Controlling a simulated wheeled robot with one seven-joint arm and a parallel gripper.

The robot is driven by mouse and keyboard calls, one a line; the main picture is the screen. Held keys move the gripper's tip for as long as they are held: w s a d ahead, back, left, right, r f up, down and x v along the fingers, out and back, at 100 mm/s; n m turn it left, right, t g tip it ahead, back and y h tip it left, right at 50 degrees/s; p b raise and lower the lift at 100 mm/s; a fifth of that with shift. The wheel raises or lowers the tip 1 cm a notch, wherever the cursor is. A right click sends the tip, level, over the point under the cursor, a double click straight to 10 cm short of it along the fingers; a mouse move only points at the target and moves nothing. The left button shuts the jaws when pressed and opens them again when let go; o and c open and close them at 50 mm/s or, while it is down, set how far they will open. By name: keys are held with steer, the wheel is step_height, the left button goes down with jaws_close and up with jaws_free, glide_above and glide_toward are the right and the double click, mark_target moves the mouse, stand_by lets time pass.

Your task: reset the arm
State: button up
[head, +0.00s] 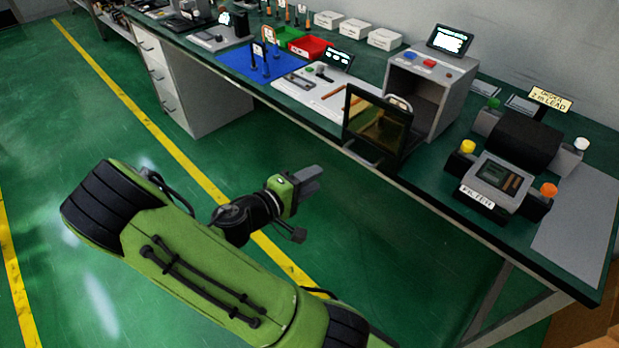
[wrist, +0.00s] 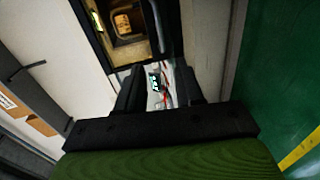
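My green arm stretches across the lower part of the head view. My gripper (head: 311,180) is in the air over the green floor, in front of the bench and apart from it. In the wrist view its two dark fingers (wrist: 158,88) stand apart with a gap between them, and nothing is held. The grey microwave box (head: 433,88) stands on the bench with its tinted door (head: 377,122) swung open toward the front. The visible part of its inside is dark, and I cannot tell whether anything is in it.
The green-topped bench (head: 440,183) runs along the right. A black device with coloured knobs (head: 497,175) stands right of the microwave. A blue mat (head: 250,66), a red bin (head: 308,47) and white boxes (head: 384,39) are farther back. The floor around my gripper is clear.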

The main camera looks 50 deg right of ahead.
steer(key=shift+a, duration=0.1)
stand_by(0.5)
steer(key=s+a+r+n+t+y+p, duration=0.1)
steer(key=s+a+r+t+y+p, duration=0.1)
steer(key=a+r+t+y+p, duration=0.2)
steer(key=s+a+r+t+y+p, duration=0.3)
steer(key=a+r+y, duration=0.8)
steer(key=a+r, duration=0.5)
steer(key=a+t+p, duration=0.1)
steer(key=a+p, duration=0.1)
steer(key=a, duration=0.3)
steer(key=shift+s+a+r+n+y+p, duration=0.25)
steer(key=shift+s+a+n+y+p, duration=0.05)
steer(key=shift+s+a+n+p, duration=0.1)
